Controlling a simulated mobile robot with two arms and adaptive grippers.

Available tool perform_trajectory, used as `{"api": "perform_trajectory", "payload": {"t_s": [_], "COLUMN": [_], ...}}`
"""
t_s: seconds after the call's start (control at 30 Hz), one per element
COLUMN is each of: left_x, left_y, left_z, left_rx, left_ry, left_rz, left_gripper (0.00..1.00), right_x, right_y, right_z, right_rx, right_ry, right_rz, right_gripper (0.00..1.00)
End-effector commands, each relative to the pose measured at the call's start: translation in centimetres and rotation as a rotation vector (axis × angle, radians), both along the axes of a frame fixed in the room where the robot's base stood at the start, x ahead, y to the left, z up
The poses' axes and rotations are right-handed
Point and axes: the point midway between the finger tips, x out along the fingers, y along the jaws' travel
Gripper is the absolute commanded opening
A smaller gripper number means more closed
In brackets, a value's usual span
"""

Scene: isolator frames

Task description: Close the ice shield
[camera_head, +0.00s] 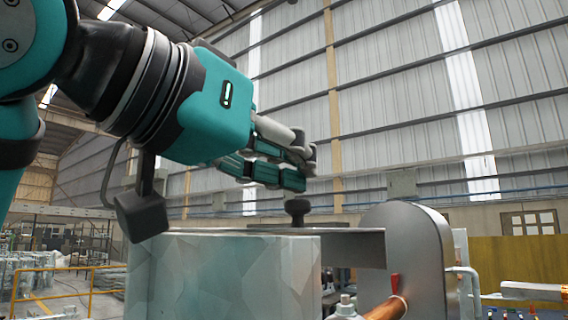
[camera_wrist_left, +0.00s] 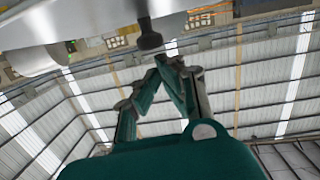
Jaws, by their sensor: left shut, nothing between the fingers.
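A flat grey metal plate (camera_head: 350,241) with a dark round knob (camera_head: 298,208) lies along the top of a pale, ice-patterned block (camera_head: 225,275). I cannot tell for sure which of these parts is the ice shield. My left gripper (camera_head: 304,172) is shut and empty, with its teal fingertips just above the knob, apparently a small gap from it. In the left wrist view the closed fingers (camera_wrist_left: 163,66) point at the dark knob (camera_wrist_left: 148,38), which hangs from the pale plate edge at the top. My right gripper is not in view.
A rounded metal housing (camera_head: 405,255) stands at the plate's right end. A copper pipe (camera_head: 387,309) and a red-handled valve (camera_head: 395,283) are in front of it. Yellow railings (camera_head: 60,270) stand at the far left. The air above the plate and right of my gripper is free.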

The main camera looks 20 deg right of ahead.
Motion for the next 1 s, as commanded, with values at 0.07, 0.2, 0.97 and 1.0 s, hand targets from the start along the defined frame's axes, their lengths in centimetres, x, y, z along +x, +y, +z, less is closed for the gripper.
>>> {"api": "perform_trajectory", "payload": {"t_s": [0.07, 0.2, 0.97, 1.0], "left_x": [-0.6, -2.2, -6.3, -6.3], "left_y": [1.0, 3.3, 9.6, 9.6], "left_z": [0.3, 0.7, 1.5, 1.5], "left_rx": [-0.004, -0.003, 0.001, 0.000], "left_ry": [-0.005, -0.006, -0.001, -0.001], "left_rz": [0.001, 0.002, 0.000, 0.000], "left_gripper": [0.00, 0.00, 0.00, 0.00], "right_x": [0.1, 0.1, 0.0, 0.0], "right_y": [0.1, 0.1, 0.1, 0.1], "right_z": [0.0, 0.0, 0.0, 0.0], "right_rx": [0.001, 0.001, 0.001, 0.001], "right_ry": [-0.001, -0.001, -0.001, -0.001], "right_rz": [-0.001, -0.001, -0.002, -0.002], "right_gripper": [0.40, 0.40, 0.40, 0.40]}}
